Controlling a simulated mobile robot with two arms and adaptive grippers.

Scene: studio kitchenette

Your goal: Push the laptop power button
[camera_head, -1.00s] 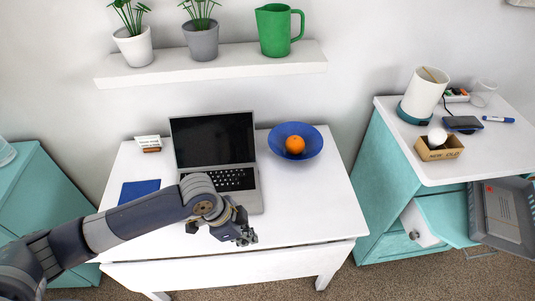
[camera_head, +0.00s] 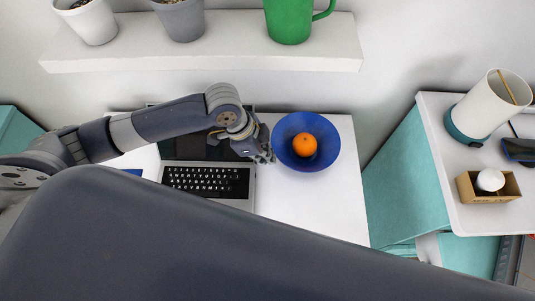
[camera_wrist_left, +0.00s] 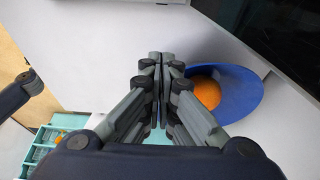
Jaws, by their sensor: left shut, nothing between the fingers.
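The open laptop (camera_head: 207,181) stands on the white table, its black keyboard showing in the head view. Its dark screen (camera_head: 195,148) is partly covered by my left arm; in the wrist view it shows at the upper right (camera_wrist_left: 268,35). I cannot make out the power button. My left gripper (camera_head: 265,152) is shut and empty, by the laptop's right edge near the screen hinge, between the laptop and the blue bowl. Its closed fingertips show in the wrist view (camera_wrist_left: 160,57). Whether it touches the laptop I cannot tell. My right gripper is not in view.
The blue bowl (camera_head: 281,153) with an orange (camera_head: 305,145) is close to the left gripper's right. A shelf (camera_head: 230,54) with pots and a green jug hangs above. A teal cabinet (camera_head: 405,185) stands at the right. A large dark part of me covers the foreground.

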